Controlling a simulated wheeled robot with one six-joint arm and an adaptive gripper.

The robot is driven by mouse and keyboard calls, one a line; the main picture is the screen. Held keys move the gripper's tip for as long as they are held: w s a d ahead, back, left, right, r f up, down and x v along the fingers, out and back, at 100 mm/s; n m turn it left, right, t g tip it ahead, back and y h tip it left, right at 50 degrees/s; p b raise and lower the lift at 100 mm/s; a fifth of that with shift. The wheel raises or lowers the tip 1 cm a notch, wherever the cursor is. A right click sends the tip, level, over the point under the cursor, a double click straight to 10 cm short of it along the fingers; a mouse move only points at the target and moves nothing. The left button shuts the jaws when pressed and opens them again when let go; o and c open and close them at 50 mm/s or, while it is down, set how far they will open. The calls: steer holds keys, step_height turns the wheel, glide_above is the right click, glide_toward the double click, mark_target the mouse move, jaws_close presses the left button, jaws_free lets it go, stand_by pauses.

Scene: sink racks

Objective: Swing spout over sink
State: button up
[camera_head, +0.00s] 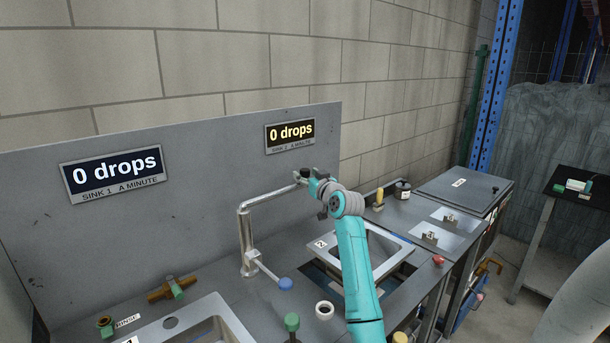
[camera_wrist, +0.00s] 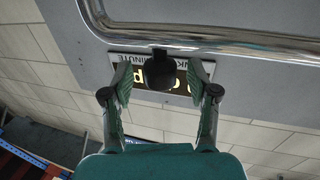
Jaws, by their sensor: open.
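The chrome spout (camera_head: 272,195) rises from its base on the counter, between the two sinks, and bends right along the grey back panel. A black knob (camera_head: 304,174) is at its far end. In the wrist view the chrome tube (camera_wrist: 215,38) crosses the top and the black knob (camera_wrist: 160,72) lies between my fingers. My gripper (camera_head: 311,180) is at the spout's end; in the wrist view my gripper (camera_wrist: 158,82) is open, with a gap on each side of the knob. The sink 2 basin (camera_head: 398,252) is partly hidden behind my arm.
The sink 1 basin (camera_head: 232,318) is at the front left. A blue-knobbed lever (camera_head: 285,284), a white ring (camera_head: 324,310) and a green knob (camera_head: 292,321) are on the counter near my arm. Signs reading "0 drops" (camera_head: 290,134) hang on the panel behind.

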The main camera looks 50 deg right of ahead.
steer(key=shift+x, duration=0.8)
jaws_close()
steer(key=shift+s+a, duration=0.1)
steer(key=shift+s, duration=0.05)
